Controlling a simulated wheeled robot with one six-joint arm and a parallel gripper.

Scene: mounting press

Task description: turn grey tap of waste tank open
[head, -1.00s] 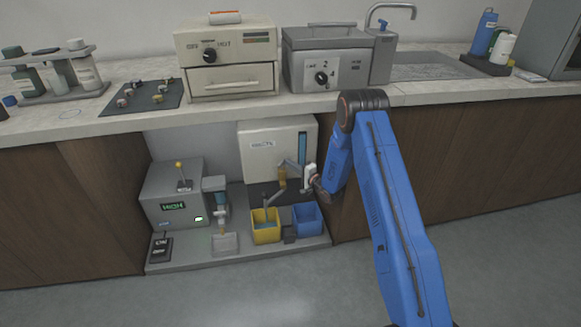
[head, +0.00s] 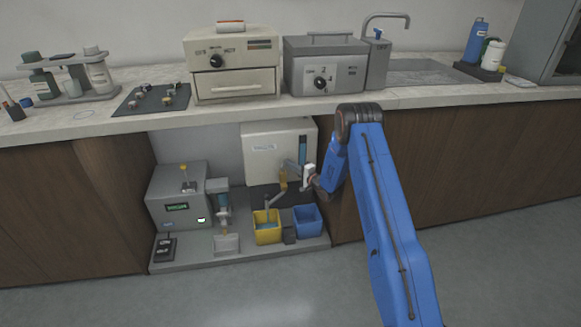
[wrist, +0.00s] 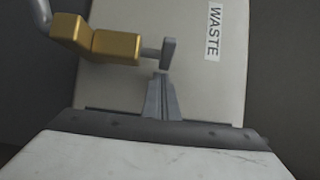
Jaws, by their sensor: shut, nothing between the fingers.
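The waste tank (head: 262,150) is a pale box on the lower shelf under the counter. In the wrist view its surface (wrist: 130,90) carries a WASTE label (wrist: 213,32). A brass valve body (wrist: 115,46) sits at upper left there, with the small grey tap (wrist: 168,54) on a short stem at its right end. My gripper (wrist: 161,78) is shut and empty, its tips just below the tap's lower end. I cannot tell whether they touch it. In the head view the brass valve (head: 283,179) shows, but my wrist crowds the tap and hides its detail.
A yellow bin (head: 266,234) and a blue bin (head: 307,220) stand below the tank. A grey unit (head: 178,202) stands to the left on the same shelf. The counter edge (head: 280,108) is above, and a wooden cabinet front (head: 470,165) is at right.

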